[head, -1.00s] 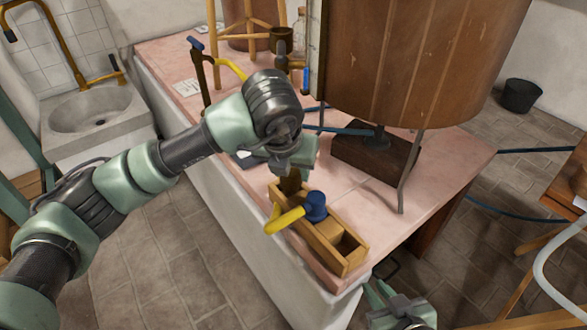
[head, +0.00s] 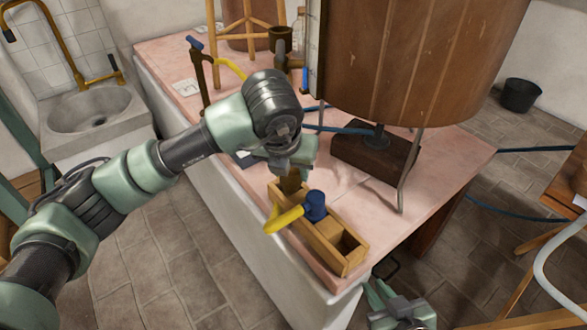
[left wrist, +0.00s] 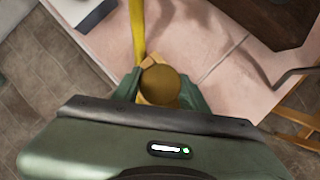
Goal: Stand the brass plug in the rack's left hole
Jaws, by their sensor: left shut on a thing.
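The brass plug (head: 290,184) is at the far left end of the wooden rack (head: 354,262). My left gripper (head: 292,168) is shut on the plug from above. In the left wrist view the plug's round top (left wrist: 160,86) sits between the two green fingers. Its lower end is hidden by the rack wall, so I cannot tell how deep it sits in the left hole.
The rack lies on the pink tabletop (head: 450,165) near its front edge. A large wooden vat (head: 420,60) on metal legs stands behind it, with a dark block (head: 365,155) below. A brass tap stand with a yellow hose (head: 203,75) is at the back left.

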